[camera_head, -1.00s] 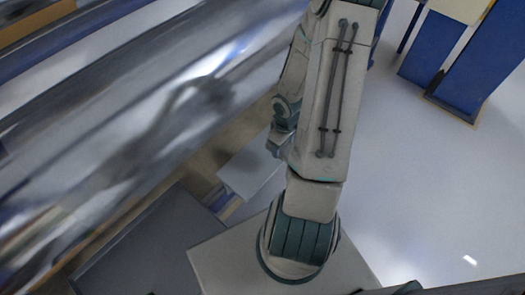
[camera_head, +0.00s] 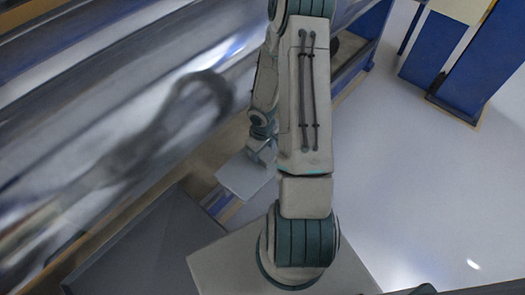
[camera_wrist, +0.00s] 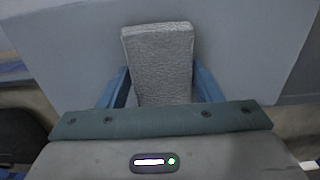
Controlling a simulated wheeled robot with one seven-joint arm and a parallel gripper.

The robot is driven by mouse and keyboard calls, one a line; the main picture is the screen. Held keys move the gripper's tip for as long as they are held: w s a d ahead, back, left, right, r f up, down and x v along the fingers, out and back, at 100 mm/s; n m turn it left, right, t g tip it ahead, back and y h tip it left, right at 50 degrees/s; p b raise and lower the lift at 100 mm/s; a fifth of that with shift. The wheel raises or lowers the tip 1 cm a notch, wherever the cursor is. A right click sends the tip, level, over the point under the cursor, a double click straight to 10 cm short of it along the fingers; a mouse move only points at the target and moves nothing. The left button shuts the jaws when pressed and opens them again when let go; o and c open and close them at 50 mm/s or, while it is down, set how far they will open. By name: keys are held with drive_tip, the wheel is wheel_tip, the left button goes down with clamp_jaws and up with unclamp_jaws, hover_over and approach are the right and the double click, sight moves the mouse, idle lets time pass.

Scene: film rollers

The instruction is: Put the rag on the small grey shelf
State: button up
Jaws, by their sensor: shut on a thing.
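The rag (camera_wrist: 160,60) is a pale grey, textured, folded slab in the wrist view. My gripper (camera_wrist: 160,88) has blue fingers on both sides of the rag and is shut on it. The small grey shelf (camera_head: 243,178) is a light flat plate left of my arm in the head view. My gripper (camera_head: 263,153) is at its upper right edge in that view, where the rag cannot be made out. A flat grey surface, apparently this shelf (camera_wrist: 70,55), lies behind the rag in the wrist view. I cannot tell whether the rag touches it.
Large shiny metal rollers (camera_head: 130,120) fill the left of the head view. A dark grey panel (camera_head: 150,245) lies below them. Blue-framed structures (camera_head: 455,60) stand at the upper right. The pale floor (camera_head: 420,190) on the right is clear.

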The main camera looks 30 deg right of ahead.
drive_tip(key=shift+f, duration=0.2)
drive_tip(key=o, duration=0.9)
drive_tip(key=shift+r, duration=0.1)
drive_tip(key=shift+o, duration=0.2)
drive_tip(key=shift+r, duration=0.1)
drive_tip(key=s+a+r+m+h+p, duration=0.1)
drive_tip(key=s+a+r+p, duration=0.1)
drive_tip(key=r, duration=1.2)
drive_tip(key=s+a+r+m+h+p, duration=0.1)
drive_tip(key=r+p, duration=0.1)
drive_tip(key=r, duration=1.1)
drive_tip(key=s+a+r+m+t+y, duration=0.2)
drive_tip(key=s+a+r, duration=0.7)
drive_tip(key=r, duration=0.2)
drive_tip(key=shift+a+r, duration=0.2)
drive_tip(key=shift+r, duration=0.1)
